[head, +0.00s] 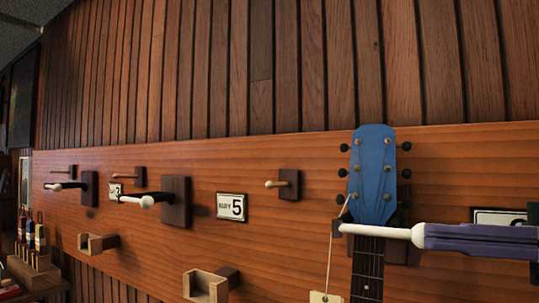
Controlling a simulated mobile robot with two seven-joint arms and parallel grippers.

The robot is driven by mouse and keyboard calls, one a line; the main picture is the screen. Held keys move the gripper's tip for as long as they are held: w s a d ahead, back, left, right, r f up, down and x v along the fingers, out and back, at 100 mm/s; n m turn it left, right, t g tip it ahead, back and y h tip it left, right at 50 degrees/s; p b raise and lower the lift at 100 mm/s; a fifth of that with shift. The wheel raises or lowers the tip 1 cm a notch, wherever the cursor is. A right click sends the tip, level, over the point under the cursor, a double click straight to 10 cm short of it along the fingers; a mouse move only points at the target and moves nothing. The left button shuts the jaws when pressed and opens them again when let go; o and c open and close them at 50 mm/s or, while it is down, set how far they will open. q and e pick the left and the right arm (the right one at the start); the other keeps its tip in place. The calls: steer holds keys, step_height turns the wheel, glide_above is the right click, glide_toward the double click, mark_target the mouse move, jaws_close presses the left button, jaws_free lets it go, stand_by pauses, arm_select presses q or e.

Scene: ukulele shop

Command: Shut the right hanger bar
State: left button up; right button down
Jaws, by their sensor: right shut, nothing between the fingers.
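A blue ukulele headstock (374,165) with dark tuning pegs hangs upright on the wall board at the right. A white bar (385,231) lies almost level across the front of its neck (367,268), with a small dark block at its left end. My right gripper (429,236), with purple fingers, comes in from the right edge. It is shut and empty, its tips right at the bar's thicker right end. Whether they touch cannot be told. The mount behind the headstock is mostly hidden. My left gripper is not in view.
Dark hangers with white tips (147,200), wooden pegs (283,184) and wooden brackets (207,286) stick out from the orange-brown board (310,225). A tag (325,297) hangs on a string by the neck.

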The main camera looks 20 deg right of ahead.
step_height(320, 180, up, 20)
steer(key=b, duration=0.1)
